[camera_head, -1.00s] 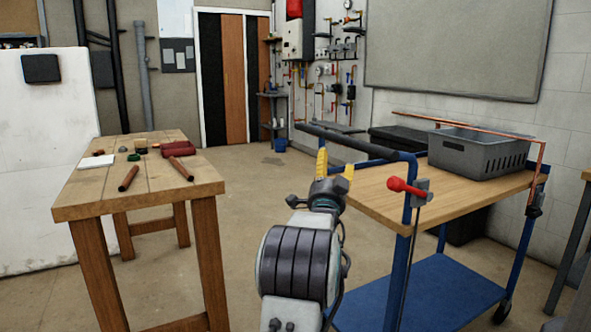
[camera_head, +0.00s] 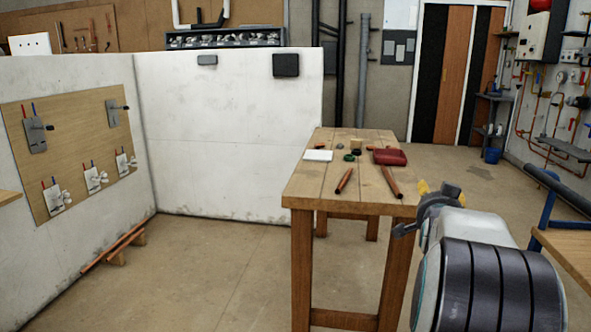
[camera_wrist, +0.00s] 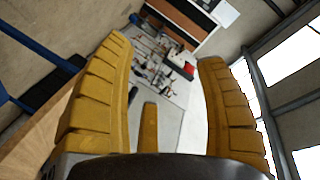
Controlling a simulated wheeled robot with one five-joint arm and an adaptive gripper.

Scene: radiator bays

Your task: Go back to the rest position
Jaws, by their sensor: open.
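My gripper (camera_head: 436,188) shows at the right of the head view, with yellow fingertips beside the right edge of the wooden workbench. My arm's dark ribbed joint fills the lower right of the head view. The wrist view is tilted and looks past the fingers at the far wall with its pipes and door.
The wooden workbench (camera_head: 300,185) carries two copper pipes (camera_head: 344,181), a red case (camera_head: 390,157) and small items. A blue-framed trolley (camera_head: 572,245) stands at the right edge. A panel with valves (camera_head: 75,150) hangs left.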

